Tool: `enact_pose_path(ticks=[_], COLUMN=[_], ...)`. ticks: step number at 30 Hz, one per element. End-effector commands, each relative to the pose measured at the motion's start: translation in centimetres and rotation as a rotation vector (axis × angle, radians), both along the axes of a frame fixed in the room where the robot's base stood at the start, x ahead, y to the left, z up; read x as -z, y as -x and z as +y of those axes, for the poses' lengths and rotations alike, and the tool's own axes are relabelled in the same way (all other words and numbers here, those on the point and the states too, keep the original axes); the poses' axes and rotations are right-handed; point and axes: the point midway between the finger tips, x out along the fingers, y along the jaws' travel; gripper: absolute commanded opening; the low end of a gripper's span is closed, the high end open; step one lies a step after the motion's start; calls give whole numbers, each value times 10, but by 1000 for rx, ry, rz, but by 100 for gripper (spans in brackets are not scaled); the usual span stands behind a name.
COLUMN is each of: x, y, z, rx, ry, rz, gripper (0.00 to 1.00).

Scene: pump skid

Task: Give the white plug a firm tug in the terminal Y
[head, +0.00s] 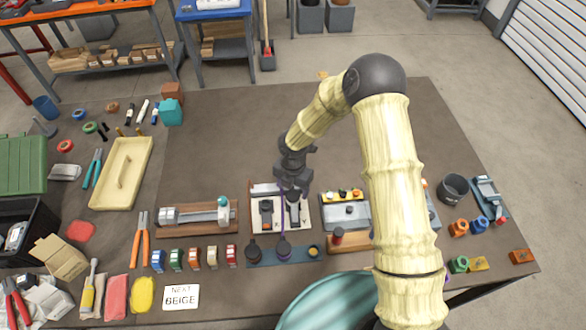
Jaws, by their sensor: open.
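My gripper (292,188) points down over a white panel (279,226) with dark fittings at the middle of the table. It is open, and I see nothing held between its fingers. A thin purple cable (282,222) runs down the panel from near the fingers to a dark round part (283,247) on a blue-grey strip (263,258). I cannot make out the white plug or a terminal marked Y; the gripper and the small scale hide such detail. I cannot tell whether the fingers touch anything.
Left of the panel is a wooden-based fixture (198,215) with a metal cylinder. On the right stand a grey box unit (345,215) and a dark cup (453,188). The table's back middle is clear.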

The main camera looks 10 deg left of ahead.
Motion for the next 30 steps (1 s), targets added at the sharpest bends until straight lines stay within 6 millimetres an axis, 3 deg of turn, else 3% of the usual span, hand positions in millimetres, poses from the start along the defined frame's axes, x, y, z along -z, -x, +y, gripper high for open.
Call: enact_pose_path(ticks=[15,21,30], x=[-98,-110,-109], y=[-1,0,0], z=[0,0,0], rx=[2,1,1], ry=[-1,0,0], rz=[-3,0,0], gripper=[65,65,65])
